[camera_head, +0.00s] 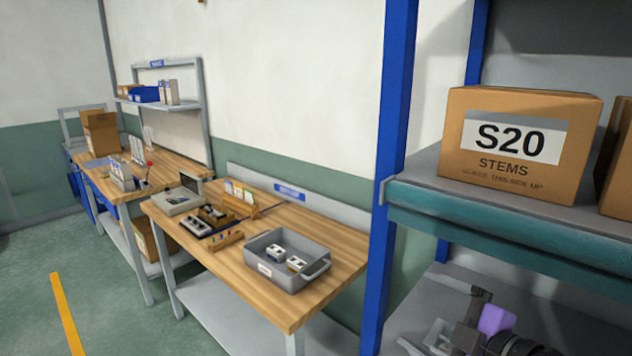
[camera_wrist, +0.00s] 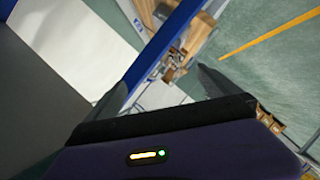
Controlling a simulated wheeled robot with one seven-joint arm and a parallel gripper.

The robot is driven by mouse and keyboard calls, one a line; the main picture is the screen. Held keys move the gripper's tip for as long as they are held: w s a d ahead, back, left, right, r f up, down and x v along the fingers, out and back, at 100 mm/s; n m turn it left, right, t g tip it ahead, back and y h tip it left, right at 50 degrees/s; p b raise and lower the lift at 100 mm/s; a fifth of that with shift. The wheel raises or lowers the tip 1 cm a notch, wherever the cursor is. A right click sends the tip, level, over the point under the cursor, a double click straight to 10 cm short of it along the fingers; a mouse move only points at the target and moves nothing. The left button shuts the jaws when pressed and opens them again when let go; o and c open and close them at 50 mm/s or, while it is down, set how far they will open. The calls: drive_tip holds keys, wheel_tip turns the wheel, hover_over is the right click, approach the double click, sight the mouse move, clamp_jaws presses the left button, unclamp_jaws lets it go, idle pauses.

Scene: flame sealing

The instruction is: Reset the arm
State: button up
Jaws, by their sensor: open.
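My gripper (camera_wrist: 158,92) shows in the wrist view, its two dark fingers spread wide apart with nothing held between them. Its dark purple body with a small lit indicator fills the bottom of that view. Part of my arm, with grey, black and purple parts, shows at the lower right of the head view, in front of the lower shelf level. The fingertips cannot be made out clearly there.
A shelf rack with a blue post (camera_head: 393,130) stands close on the right, bearing a cardboard box marked S20 STEMS (camera_head: 519,148). A wooden bench (camera_head: 318,318) holds a grey bin (camera_head: 281,279) and devices. Another bench (camera_head: 184,172) stands farther left. Floor at left is clear.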

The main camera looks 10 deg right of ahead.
drive_tip(key=s+a+m+t+h, duration=0.1)
drive_tip(key=a+m+t, duration=0.3)
drive_tip(key=a+m, duration=0.3)
drive_tip(key=s+a+f+m+g+h, duration=0.15)
drive_tip(key=s+f+m+h, duration=0.35)
drive_tip(key=s+f+m, duration=0.55)
drive_tip(key=s+d+f+n+g, duration=0.1)
drive_tip(key=s+d, duration=0.1)
drive_tip(key=s, duration=1.1)
drive_tip(key=s+d+f+n+y+b, duration=0.1)
drive_tip(key=s+d+f, duration=0.1)
drive_tip(key=s, duration=1.1)
drive_tip(key=shift+s+n+g, duration=0.15)
drive_tip(key=shift+n+g, duration=0.2)
